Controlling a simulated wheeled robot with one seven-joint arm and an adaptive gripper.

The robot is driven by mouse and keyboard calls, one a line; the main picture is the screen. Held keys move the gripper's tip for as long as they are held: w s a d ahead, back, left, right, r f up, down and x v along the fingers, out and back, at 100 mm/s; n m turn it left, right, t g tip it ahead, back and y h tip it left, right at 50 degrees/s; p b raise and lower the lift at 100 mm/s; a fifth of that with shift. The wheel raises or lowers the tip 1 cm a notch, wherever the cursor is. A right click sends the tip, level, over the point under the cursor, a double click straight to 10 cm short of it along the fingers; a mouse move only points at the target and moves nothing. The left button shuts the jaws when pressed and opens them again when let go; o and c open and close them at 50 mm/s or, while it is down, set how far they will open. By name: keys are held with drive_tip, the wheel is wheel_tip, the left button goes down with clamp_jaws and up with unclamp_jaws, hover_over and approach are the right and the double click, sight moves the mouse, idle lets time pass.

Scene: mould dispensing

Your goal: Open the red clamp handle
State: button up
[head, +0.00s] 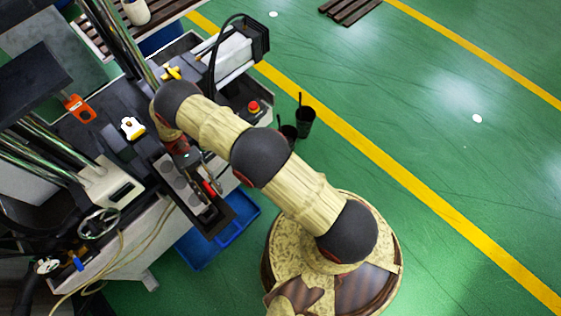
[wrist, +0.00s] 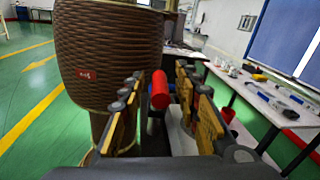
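The red clamp handle (wrist: 160,90) shows in the wrist view as a short red cylinder, end-on towards the camera. It stands between the two yellow-and-black fingers of my gripper (wrist: 161,84), with a visible gap on each side. My gripper is open around or just short of the handle; the exact depth is hard to tell. In the head view, a red handle (head: 208,187) shows on the machine's near edge, just below the end of my arm. The gripper fingers are mostly hidden there, and the clamp's body is largely hidden in both views.
The dark machine bed holds an orange-red part (head: 80,107), a yellow-and-white part (head: 132,128) and a red button (head: 253,107). A blue tray (head: 232,236) lies below the machine's edge. Black bins (head: 305,117) stand on the floor. Open green floor lies to the right.

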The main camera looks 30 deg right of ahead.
drive_tip(key=shift+f+y+b, duration=0.15)
drive_tip(key=shift+y+b, duration=0.15)
drive_tip(key=shift+b, duration=0.2)
drive_tip(key=m+y+b, duration=0.1)
drive_tip(key=b, duration=0.2)
drive_tip(key=shift+f+y, duration=0.15)
drive_tip(key=shift+y, duration=0.15)
